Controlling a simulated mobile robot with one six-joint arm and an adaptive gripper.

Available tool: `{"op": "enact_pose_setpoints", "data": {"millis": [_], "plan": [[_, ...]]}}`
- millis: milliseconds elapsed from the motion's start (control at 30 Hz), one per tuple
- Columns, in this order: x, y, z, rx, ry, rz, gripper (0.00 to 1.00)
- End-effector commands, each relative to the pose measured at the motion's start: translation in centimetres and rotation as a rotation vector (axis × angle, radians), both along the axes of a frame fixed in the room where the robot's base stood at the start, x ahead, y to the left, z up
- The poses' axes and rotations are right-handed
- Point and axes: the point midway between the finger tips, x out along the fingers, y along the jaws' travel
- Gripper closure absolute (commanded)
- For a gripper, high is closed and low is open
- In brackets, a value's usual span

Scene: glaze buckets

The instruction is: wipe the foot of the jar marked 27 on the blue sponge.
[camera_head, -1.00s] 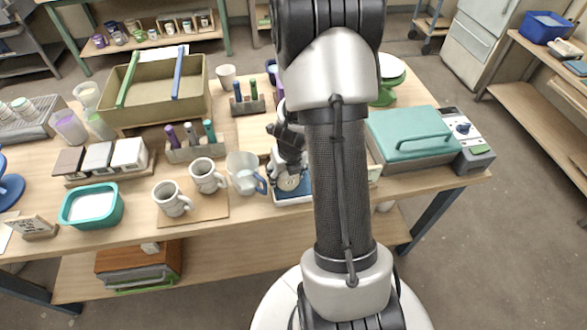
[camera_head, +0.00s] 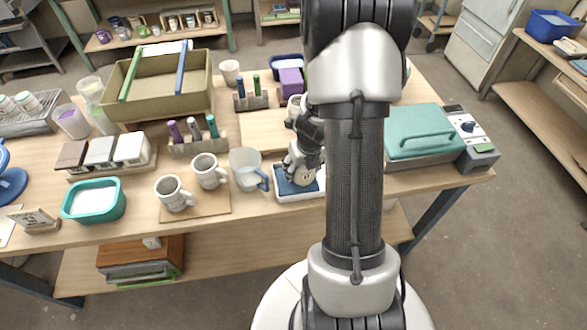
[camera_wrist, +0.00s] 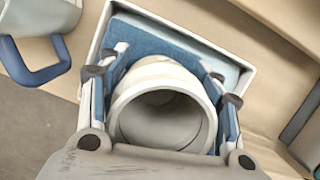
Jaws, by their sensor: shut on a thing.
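A pale, round jar (camera_head: 303,177) is held upright between the fingers of my gripper (camera_head: 304,160). It has a dark mark on its side, too small to read. The blue sponge (camera_head: 285,187) lies in a shallow white tray (camera_head: 292,199) at the table's front edge. The jar is over the right part of the sponge; its foot is hidden, so I cannot tell whether it touches. In the wrist view my gripper (camera_wrist: 160,88) is shut around the jar (camera_wrist: 160,120), whose open mouth faces the camera. Sponge (camera_wrist: 150,38) shows behind it.
A clear jug (camera_head: 247,168) with a blue handle stands close to the tray's left. Two grey mugs (camera_head: 174,193) stand on a board further left. A teal-lidded box (camera_head: 415,135) is at the right. A rack of coloured handles (camera_head: 196,140) stands behind the mugs.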

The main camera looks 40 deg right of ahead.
Motion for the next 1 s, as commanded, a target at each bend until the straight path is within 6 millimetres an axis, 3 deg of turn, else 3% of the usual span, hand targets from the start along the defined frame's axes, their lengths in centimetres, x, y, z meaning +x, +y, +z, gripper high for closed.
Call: {"op": "enact_pose_setpoints", "data": {"millis": [367,1000], "plan": [[-0.9,-1.5,0.0,-0.001,0.0,0.0,0.75],[1.7,2.7,0.4,-0.001,-0.001,0.003,0.75]]}}
